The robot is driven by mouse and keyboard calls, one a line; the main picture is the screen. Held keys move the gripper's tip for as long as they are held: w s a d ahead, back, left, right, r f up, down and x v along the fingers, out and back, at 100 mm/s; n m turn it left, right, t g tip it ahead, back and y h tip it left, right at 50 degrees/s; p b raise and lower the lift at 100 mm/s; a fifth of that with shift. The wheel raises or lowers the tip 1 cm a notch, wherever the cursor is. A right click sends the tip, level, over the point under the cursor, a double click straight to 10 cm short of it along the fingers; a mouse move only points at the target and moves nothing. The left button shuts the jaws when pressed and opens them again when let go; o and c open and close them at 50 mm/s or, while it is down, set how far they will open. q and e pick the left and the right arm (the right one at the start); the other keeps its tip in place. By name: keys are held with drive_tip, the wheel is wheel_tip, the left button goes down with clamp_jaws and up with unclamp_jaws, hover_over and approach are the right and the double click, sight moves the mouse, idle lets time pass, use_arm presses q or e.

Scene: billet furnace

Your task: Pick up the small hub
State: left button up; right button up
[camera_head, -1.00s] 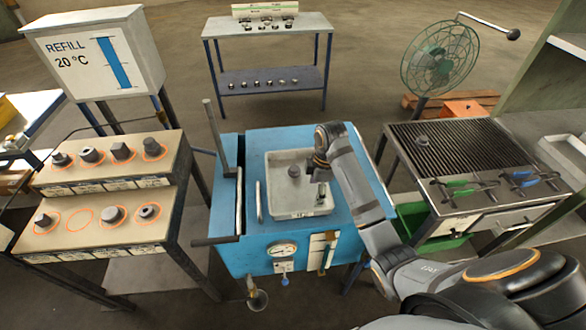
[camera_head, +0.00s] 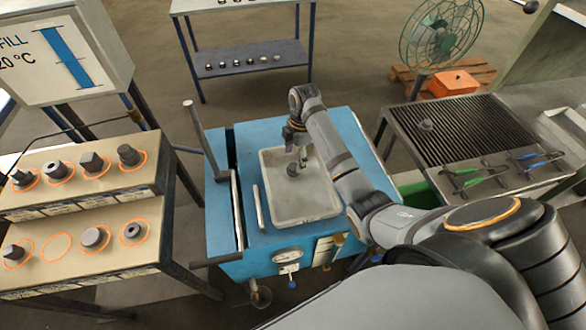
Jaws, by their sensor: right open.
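A small dark grey part (camera_head: 293,170), which may be the small hub, sits in the grey tray (camera_head: 312,207) on the blue bench. My right gripper (camera_head: 303,158) is open over the tray, close to this part and just to its upper right. I cannot tell whether it touches the part. Several dark parts stand in orange rings on the stepped rack at left, including a round one with a hole (camera_head: 132,231). My left gripper is not in view.
The blue bench (camera_head: 262,135) has a handle bar beside the tray. One orange ring (camera_head: 57,247) on the rack is empty. Tongs with green and blue grips (camera_head: 483,181) lie by the grate (camera_head: 455,130). A green fan (camera_head: 440,35) stands behind.

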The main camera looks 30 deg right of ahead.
sight(294, 166)
drive_tip(key=shift+f, duration=0.4)
drive_tip(key=f, duration=0.2)
drive_tip(key=f+p, duration=0.1)
drive_tip(key=f, duration=0.1)
drive_tip(key=shift+a, duration=0.2)
drive_tip(key=shift+f, duration=0.2)
drive_tip(key=shift+c, duration=1.1)
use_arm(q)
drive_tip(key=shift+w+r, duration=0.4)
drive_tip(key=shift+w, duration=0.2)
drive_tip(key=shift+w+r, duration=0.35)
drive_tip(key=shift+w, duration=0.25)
use_arm(e)
clamp_jaws()
drive_tip(key=shift+r, duration=0.1)
